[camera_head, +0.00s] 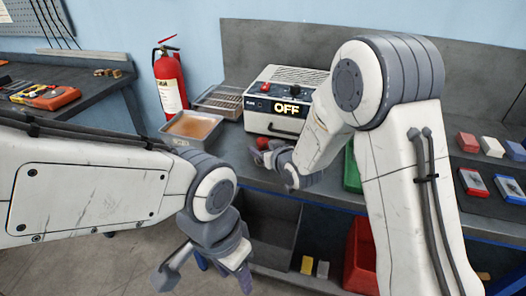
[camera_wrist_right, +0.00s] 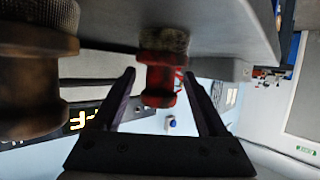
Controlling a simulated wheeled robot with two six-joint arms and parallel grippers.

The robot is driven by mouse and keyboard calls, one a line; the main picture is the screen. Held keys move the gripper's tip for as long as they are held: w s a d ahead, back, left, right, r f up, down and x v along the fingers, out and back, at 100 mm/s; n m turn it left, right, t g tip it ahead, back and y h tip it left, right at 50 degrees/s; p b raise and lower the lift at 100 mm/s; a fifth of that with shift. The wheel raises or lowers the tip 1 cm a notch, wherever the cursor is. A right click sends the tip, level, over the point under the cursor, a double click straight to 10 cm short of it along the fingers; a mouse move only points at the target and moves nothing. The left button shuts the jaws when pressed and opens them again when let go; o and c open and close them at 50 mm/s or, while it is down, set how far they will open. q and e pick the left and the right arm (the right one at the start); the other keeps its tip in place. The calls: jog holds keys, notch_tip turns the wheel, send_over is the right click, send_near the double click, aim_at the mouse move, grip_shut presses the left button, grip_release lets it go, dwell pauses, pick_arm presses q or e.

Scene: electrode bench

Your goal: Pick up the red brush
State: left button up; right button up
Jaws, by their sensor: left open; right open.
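The red brush (camera_wrist_right: 160,82) shows in the right wrist view as a red spool-shaped handle below a rough grey-brown top. It lies between the two dark fingers of my right gripper (camera_wrist_right: 160,74), which is open, with a gap visible on each side. In the head view my right gripper (camera_head: 268,155) is in front of the bench unit, and a small red part shows by its fingers; the brush is mostly hidden there. My left gripper (camera_head: 207,277) is open and empty, low in front of the bench.
A bench unit (camera_head: 262,122) with a lit "OFF" display stands behind my right gripper. A tray of brownish liquid (camera_head: 191,128) is to its left. A brown spool-shaped object (camera_wrist_right: 35,85) is close beside my right gripper in the wrist view.

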jog(key=shift+w, duration=0.15)
grip_shut()
dwell(0.4)
